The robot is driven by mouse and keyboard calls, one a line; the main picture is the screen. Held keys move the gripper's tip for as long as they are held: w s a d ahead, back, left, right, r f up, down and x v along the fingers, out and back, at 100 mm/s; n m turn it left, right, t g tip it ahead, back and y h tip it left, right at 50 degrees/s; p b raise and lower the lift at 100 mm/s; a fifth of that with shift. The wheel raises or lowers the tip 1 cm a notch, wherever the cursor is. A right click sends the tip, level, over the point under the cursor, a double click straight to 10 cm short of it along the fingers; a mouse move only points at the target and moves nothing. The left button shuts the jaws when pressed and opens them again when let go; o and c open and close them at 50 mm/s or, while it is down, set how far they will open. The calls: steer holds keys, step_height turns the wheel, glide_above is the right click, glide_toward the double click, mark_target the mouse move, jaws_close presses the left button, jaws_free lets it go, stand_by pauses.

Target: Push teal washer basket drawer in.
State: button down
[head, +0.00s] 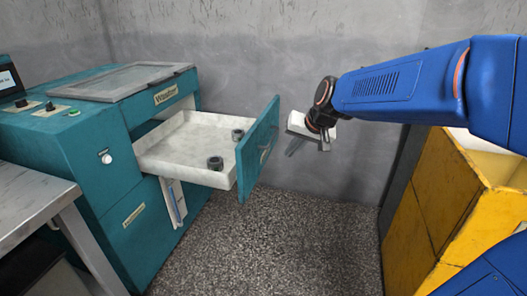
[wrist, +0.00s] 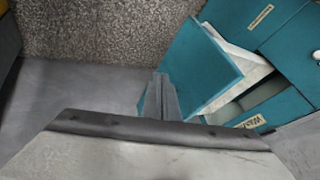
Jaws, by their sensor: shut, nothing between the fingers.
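The teal washer (head: 95,150) stands at the left in the head view. Its basket drawer, a pale tray (head: 185,145) with a teal front panel (head: 258,150), is pulled far out. Two dark ring-shaped parts (head: 215,163) (head: 237,135) sit in the tray. My gripper (head: 291,150) is shut and empty, to the right of the front panel, with a gap showing in the head view. In the wrist view the shut fingers (wrist: 160,98) overlap the edge of the front panel (wrist: 205,68); I cannot tell the depth between them there.
A yellow container (head: 440,205) stands at the right under my arm. A grey metal table (head: 30,195) is at the lower left. A grey wall (head: 270,60) rises behind. The speckled floor (head: 300,240) between the washer and yellow container is clear.

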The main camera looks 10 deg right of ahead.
steer(key=w+m, duration=0.1)
steer(key=w, duration=0.7)
glide_toward(258, 156)
steer(key=d+f, duration=0.3)
steer(key=f, duration=0.1)
steer(key=shift+t, duration=0.3)
steer(key=shift+w+a, duration=0.6)
steer(key=shift+a, duration=0.25)
steer(key=shift+w+a, duration=0.6)
steer(key=shift+a, duration=0.3)
steer(key=shift+a, duration=0.1)
